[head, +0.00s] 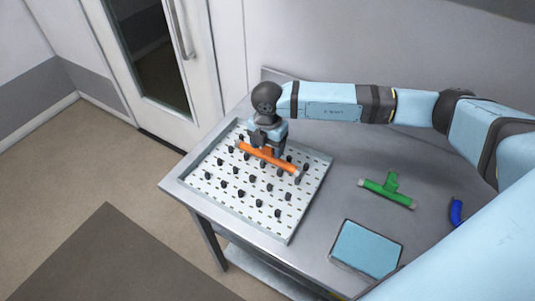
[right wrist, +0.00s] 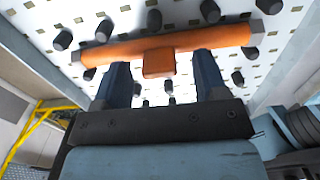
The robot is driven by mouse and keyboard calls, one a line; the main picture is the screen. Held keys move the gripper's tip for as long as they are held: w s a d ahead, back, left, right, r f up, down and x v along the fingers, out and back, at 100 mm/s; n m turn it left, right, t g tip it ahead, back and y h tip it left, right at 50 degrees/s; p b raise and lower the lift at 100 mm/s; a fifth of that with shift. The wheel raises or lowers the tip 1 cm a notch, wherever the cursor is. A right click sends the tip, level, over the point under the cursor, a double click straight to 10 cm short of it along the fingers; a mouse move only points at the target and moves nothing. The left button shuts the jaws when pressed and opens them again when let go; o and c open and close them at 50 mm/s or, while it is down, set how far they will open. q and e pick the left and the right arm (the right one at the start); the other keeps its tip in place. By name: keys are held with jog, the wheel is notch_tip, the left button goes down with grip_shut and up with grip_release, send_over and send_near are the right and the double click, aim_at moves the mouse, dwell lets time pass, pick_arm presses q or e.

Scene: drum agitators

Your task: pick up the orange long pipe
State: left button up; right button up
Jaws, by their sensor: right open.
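The orange long pipe (head: 270,159) lies across black pegs on a white perforated board (head: 225,210) in a shallow metal tray. It has grey ends. My right gripper (head: 266,147) is right over the pipe's middle, pointing down. In the right wrist view the pipe (right wrist: 190,42) crosses the picture, with a short orange stub (right wrist: 158,63) facing the gripper. The two dark fingers of my right gripper (right wrist: 163,72) stand apart on either side of this stub. Whether they touch the pipe cannot be told. My left gripper is not in view.
Several black pegs stand up around the pipe. A green T-shaped pipe (head: 388,191) lies to the right on the grey table (head: 325,210), with a blue curved piece (head: 456,212) farther right. A light blue panel (head: 366,249) lies near the front edge. A wall is behind the table.

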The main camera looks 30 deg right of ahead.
jog(key=shift+f, duration=0.7)
jog(key=c, duration=1.1)
jog(key=shift+r, duration=0.1)
